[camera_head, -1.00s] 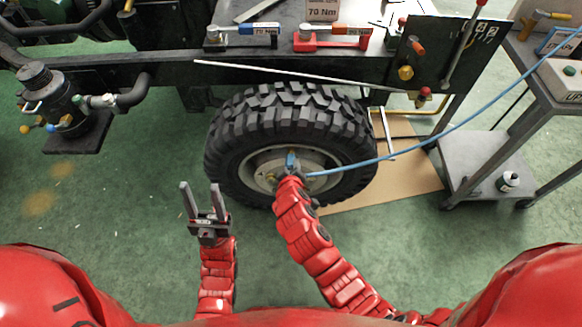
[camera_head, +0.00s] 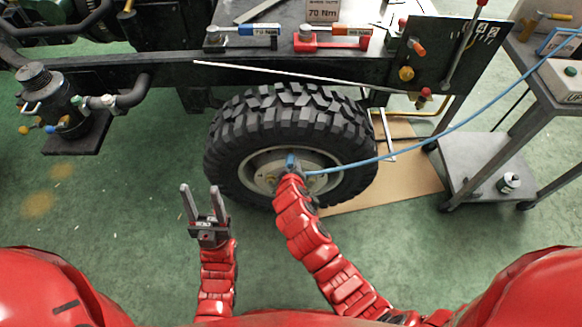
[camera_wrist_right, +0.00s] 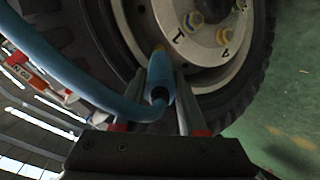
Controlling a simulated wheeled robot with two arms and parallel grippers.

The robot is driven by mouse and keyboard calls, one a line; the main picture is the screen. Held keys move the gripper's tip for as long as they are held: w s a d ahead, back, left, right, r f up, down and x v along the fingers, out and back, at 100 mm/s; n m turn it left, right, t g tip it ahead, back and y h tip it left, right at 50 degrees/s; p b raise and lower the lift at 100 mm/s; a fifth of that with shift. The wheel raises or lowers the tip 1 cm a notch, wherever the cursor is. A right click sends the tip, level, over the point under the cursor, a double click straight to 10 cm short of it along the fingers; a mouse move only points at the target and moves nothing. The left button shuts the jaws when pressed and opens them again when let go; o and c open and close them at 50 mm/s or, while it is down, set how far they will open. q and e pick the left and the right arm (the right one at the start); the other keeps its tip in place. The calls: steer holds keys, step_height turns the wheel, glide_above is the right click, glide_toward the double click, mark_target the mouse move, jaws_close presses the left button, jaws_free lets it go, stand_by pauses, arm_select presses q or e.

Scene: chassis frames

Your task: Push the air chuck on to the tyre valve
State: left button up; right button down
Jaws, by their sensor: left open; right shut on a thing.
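The tyre (camera_head: 292,105) stands upright under the black chassis beam, its pale wheel hub facing me. My right gripper (camera_wrist_right: 160,105) is shut on the blue air chuck (camera_wrist_right: 160,72), in front of the hub. In the right wrist view the chuck points at the wheel, and a small brass-coloured tip (camera_wrist_right: 158,48) shows at its far end. I cannot tell whether the chuck is on the valve. The blue hose (camera_head: 400,150) runs from the chuck to the right; it also shows in the right wrist view (camera_wrist_right: 65,68). My left gripper (camera_head: 204,203) is open and empty, left of the tyre.
A grey trolley (camera_head: 490,165) stands at the right with the hose passing above it. Cardboard (camera_head: 405,178) lies beside the tyre.

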steer(key=shift+b+x, duration=0.4)
steer(key=shift+x, duration=0.6)
steer(key=shift+c, duration=1.9)
jaws_free()
steer(key=v, duration=1.7)
steer(key=shift+s, duration=0.15)
steer(key=shift+r, duration=0.15)
